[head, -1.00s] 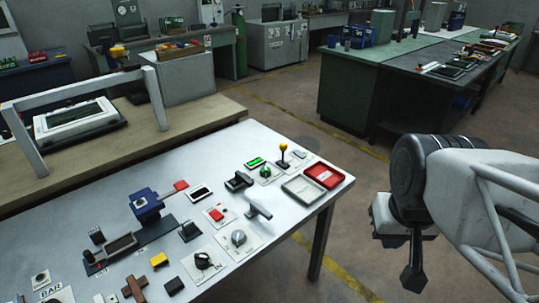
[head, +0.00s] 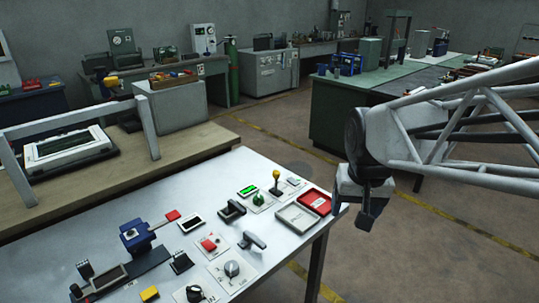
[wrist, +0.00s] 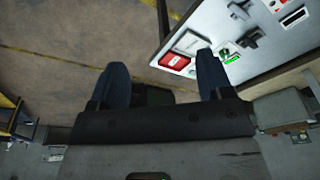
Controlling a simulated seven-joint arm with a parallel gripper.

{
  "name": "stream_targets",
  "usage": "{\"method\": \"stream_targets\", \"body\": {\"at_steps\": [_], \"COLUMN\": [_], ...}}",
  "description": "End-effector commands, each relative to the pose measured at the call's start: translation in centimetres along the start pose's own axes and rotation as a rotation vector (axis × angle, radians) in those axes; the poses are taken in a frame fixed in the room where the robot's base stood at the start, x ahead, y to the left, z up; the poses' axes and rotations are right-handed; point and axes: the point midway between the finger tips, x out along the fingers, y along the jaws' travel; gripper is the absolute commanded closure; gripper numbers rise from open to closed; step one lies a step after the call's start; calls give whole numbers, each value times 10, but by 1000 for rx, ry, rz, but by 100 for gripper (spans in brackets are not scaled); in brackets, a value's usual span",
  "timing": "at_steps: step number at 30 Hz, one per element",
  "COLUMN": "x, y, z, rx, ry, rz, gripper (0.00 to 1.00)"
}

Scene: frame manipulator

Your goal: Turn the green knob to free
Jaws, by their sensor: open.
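The green knob (head: 258,199) sits on a small white plate near the far right part of the white table, just in front of a green display (head: 248,190). My gripper (head: 366,222) is to the right of the table's right edge, apart from the knob and holding nothing. In the wrist view my gripper (wrist: 163,80) shows two dark blue fingers spread apart, with the table's corner beyond them. The knob is small in the wrist view, close to the right finger. The writing on its plate is too small to read.
The white table (head: 190,240) carries a red tray (head: 316,201), a grey tray (head: 297,217), a grey T-handle (head: 251,240), a red button (head: 208,245) and a grey dial (head: 232,268). A wooden bench (head: 180,150) stands behind. The floor to the right is open.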

Motion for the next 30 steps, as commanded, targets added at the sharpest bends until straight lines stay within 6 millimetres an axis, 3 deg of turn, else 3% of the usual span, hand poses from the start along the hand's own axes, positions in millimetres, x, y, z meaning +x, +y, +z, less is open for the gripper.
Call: {"method": "stream_targets", "body": {"at_steps": [17,30], "x": [42,96], "y": [-49,-95], "z": [-120,-203], "rx": [40,70], "ry": [-49,-86], "rz": [-12,-16], "gripper": [27,27]}}
